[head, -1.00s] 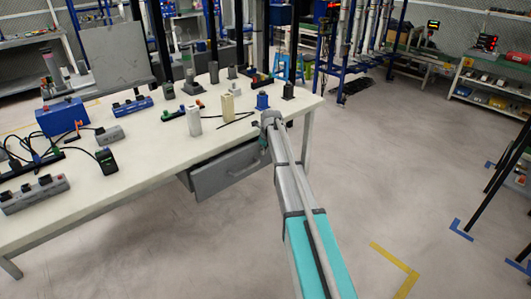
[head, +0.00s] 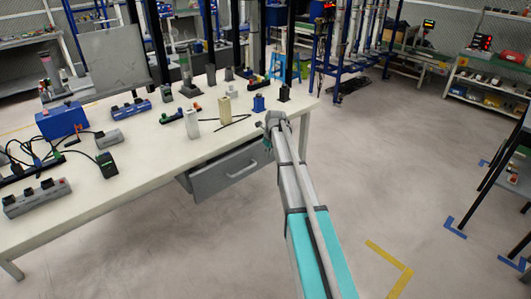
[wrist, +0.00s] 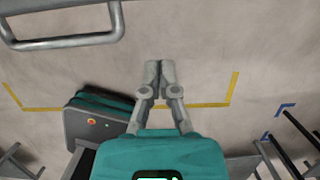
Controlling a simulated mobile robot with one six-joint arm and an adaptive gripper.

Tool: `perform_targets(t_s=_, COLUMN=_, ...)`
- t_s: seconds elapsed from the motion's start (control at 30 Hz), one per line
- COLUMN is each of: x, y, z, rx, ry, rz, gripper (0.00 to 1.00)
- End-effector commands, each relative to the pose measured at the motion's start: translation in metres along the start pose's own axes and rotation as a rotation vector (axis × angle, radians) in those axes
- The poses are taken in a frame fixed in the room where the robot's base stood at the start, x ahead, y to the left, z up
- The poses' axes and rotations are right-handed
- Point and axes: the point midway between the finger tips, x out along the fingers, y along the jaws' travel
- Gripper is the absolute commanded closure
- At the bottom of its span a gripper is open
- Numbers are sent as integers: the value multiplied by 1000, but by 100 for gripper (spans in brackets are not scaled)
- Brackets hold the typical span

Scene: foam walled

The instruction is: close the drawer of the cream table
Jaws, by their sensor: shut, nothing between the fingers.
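The cream table (head: 150,175) stands at the left in the head view. Its grey drawer (head: 215,180) sits under the top near the right end and sticks out from the table. The drawer's bar handle (head: 242,169) is on its front, and it also shows at the top left of the wrist view (wrist: 62,43). My gripper (wrist: 159,68) is shut and empty in the wrist view, to the right of the handle and apart from it, over grey floor. In the head view my wrist is just right of the drawer and the fingers are hidden.
Boxes, switches, cables and a blue case (head: 62,121) lie on the tabletop. A table leg (head: 303,140) stands behind my arm. The floor right of the table is clear, with yellow tape (head: 392,265) on it. Shelving (head: 490,75) stands at the far right.

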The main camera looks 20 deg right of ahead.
Motion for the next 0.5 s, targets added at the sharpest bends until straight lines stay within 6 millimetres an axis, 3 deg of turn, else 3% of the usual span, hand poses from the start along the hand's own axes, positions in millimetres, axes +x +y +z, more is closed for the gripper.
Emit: perform_targets(t_s=0.5, x=-49, y=1, z=1, rx=-1, ry=0, rz=0, gripper=100)
